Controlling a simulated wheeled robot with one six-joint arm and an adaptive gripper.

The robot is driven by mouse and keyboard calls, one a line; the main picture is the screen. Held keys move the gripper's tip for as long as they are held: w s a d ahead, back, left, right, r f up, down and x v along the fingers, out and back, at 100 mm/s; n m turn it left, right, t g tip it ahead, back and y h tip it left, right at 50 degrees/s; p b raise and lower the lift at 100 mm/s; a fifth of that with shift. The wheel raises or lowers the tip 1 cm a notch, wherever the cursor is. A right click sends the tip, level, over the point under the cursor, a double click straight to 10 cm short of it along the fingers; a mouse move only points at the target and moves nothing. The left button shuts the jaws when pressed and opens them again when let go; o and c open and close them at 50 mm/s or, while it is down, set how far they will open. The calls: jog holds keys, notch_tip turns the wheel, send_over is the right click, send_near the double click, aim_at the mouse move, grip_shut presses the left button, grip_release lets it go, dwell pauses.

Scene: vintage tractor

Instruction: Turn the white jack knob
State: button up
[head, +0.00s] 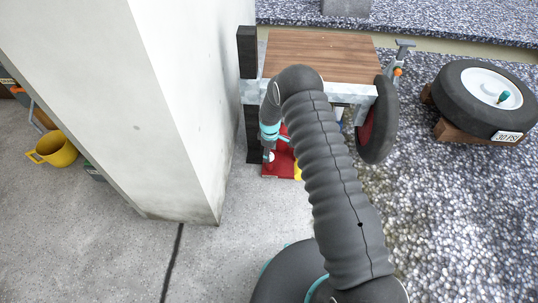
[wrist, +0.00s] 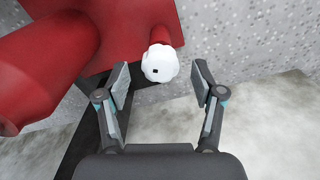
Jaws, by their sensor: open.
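The white jack knob (wrist: 160,63) is a round, lobed knob with a small dark square on its face, seen in the wrist view. It sits on the end of a short red stub of the red jack (wrist: 60,45). My gripper (wrist: 162,82) is open, with one finger on each side of the knob; the knob appears between and slightly beyond the fingertips.
A wooden-topped bench (head: 330,50) stands above the jack. A dark wheel (head: 377,120) is at its right. A white pillar (head: 160,90) rises close on the left.

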jog(key=shift+f, duration=0.95)
